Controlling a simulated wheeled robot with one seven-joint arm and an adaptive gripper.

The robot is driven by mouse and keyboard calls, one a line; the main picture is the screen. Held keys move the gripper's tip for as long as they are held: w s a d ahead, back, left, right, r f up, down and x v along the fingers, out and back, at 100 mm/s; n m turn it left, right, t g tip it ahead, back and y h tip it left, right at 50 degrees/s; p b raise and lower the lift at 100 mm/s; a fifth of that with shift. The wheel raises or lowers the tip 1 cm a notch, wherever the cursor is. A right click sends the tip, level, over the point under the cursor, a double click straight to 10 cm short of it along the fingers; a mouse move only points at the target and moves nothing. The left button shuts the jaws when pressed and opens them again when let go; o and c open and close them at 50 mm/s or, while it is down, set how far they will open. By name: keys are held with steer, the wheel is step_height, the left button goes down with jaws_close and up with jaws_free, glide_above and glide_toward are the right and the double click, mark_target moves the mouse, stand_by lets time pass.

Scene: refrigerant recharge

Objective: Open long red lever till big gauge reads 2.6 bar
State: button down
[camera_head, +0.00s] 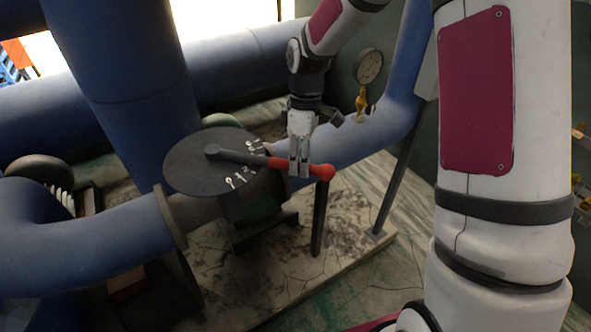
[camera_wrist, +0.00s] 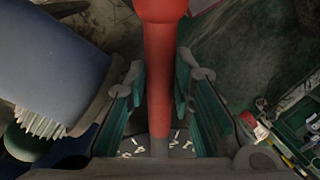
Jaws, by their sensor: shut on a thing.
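The long red lever (camera_head: 318,170) reaches from a dark pivot on a round dark plate (camera_head: 190,160) out to the right, ending in a red knob. Its inner part is dark and its outer part is red. White marks stand along the plate's right edge, near the lever. My gripper (camera_head: 299,172) is shut on the red part of the lever, close to the knob. In the wrist view the red bar (camera_wrist: 159,80) runs between the green-padded fingers. The big gauge (camera_head: 367,66) stands on a brass fitting on the blue pipe behind; its reading is too small to tell.
Large blue pipes (camera_head: 120,80) fill the left and back. A dark post (camera_head: 319,215) stands below the lever's knob, and a slanted support (camera_head: 395,180) is to its right. The cracked concrete slab (camera_head: 290,285) in front is clear.

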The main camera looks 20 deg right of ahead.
steer(key=shift+w+d, duration=0.15)
steer(key=shift+w, duration=0.2)
steer(key=c, duration=1.4)
jaws_free()
steer(key=shift+o, duration=0.2)
step_height(320, 180, up, 12)
steer(key=w+d, duration=0.1)
steer(key=w, duration=0.1)
